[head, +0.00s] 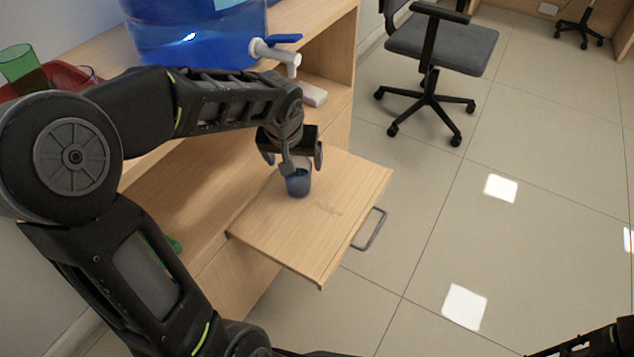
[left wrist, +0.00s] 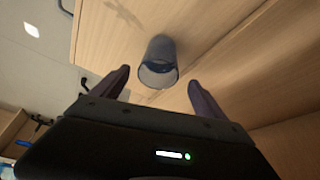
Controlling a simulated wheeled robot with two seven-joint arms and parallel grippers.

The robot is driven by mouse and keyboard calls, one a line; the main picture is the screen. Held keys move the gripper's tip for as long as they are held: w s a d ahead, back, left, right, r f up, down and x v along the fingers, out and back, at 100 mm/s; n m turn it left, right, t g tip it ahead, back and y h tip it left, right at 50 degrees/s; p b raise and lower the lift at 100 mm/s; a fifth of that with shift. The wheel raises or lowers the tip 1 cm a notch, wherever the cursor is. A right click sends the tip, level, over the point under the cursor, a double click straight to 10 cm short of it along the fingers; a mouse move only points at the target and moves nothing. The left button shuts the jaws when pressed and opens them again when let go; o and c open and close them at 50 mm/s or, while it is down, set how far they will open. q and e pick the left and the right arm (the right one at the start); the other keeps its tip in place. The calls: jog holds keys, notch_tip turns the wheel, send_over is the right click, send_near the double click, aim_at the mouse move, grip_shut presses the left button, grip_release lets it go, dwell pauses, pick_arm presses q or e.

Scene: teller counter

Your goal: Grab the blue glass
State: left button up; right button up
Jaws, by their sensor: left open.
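The blue glass (head: 299,183) stands upright on the pulled-out wooden board (head: 333,226) in the head view. My left gripper (head: 294,165) is open just above and around the top of the glass, and one finger hides part of its rim. In the left wrist view the glass (left wrist: 159,62) lies ahead of and between the two spread fingers of my left gripper (left wrist: 158,85), with a gap on each side. My right gripper cannot be made out; only a dark piece of my right arm shows at the lower right of the head view.
A large blue water container (head: 195,35) with a white tap (head: 277,52) stands on the counter above. A green glass (head: 22,68) stands by a red tray (head: 65,76) at the left. A white object (head: 313,94) lies on the shelf. A chair (head: 441,45) stands on open floor.

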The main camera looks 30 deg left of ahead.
aim_at(299, 173)
pick_arm(q)
jog(key=shift+s, duration=0.1)
jog(key=shift+b+x, duration=0.45)
jog(key=shift+x, duration=0.85)
jog(key=b+x, duration=0.2)
jog(key=x, duration=0.2)
jog(key=shift+d+f, duration=0.1)
jog(key=shift+f, duration=0.3)
jog(key=shift+w+f, duration=0.2)
jog(key=shift+f, duration=0.05)
jog(key=shift+c, duration=0.4)
jog(key=shift+r, duration=0.1)
grip_shut()
